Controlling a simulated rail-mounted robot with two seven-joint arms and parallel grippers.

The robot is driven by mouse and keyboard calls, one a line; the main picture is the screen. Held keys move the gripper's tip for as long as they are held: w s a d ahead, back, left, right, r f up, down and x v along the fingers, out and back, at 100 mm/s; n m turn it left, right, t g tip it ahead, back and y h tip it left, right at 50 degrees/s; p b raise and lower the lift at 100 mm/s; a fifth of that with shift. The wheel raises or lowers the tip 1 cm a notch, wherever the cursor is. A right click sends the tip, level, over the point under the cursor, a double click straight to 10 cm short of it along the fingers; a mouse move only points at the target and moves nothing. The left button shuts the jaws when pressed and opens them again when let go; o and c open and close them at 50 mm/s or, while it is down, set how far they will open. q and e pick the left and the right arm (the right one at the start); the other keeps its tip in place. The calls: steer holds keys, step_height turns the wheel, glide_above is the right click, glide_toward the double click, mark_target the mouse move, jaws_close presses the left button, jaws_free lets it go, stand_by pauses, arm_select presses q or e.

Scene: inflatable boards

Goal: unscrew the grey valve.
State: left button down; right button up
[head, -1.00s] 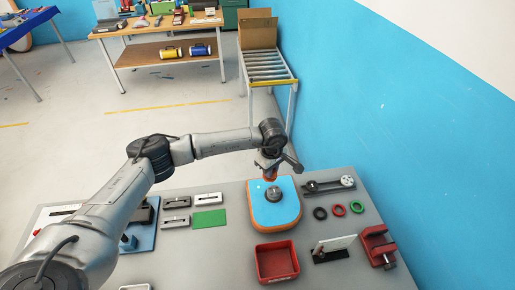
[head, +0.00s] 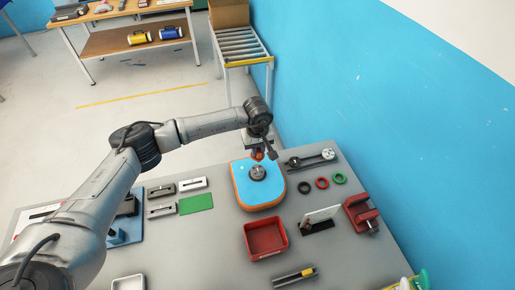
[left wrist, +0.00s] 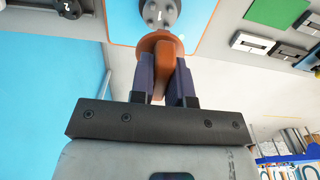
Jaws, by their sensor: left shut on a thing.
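The grey valve (head: 258,172) is a round knob set in the blue top of an orange-edged inflatable board (head: 244,189) on the grey table. In the left wrist view the valve (left wrist: 160,12) shows at the top edge, partly cut off. My left gripper (head: 257,150) is at the far edge of the board, just beyond the valve. In the left wrist view its two dark fingers (left wrist: 165,75) are shut on an orange-brown piece with a round flange (left wrist: 160,42). I cannot tell whether this piece touches the valve. My right gripper is not in view.
A red tray (head: 265,238) stands in front of the board. Black, red and green rings (head: 322,183) and a red clamp (head: 361,213) lie to the right. Grey blocks and a green plate (head: 196,205) lie to the left. A blue wall rises beyond the table's right side.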

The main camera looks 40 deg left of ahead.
mark_target(257, 158)
arm_select(q)
steer(key=shift+f+b, duration=0.4)
steer(key=shift+b, duration=0.05)
steer(key=shift+f+b, duration=1.85)
steer(key=shift+f, duration=0.7)
steer(key=shift+b, duration=0.3)
steer(key=shift+f+b, duration=0.55)
steer(key=shift+f+b, duration=0.4)
steer(key=shift+f, duration=0.1)
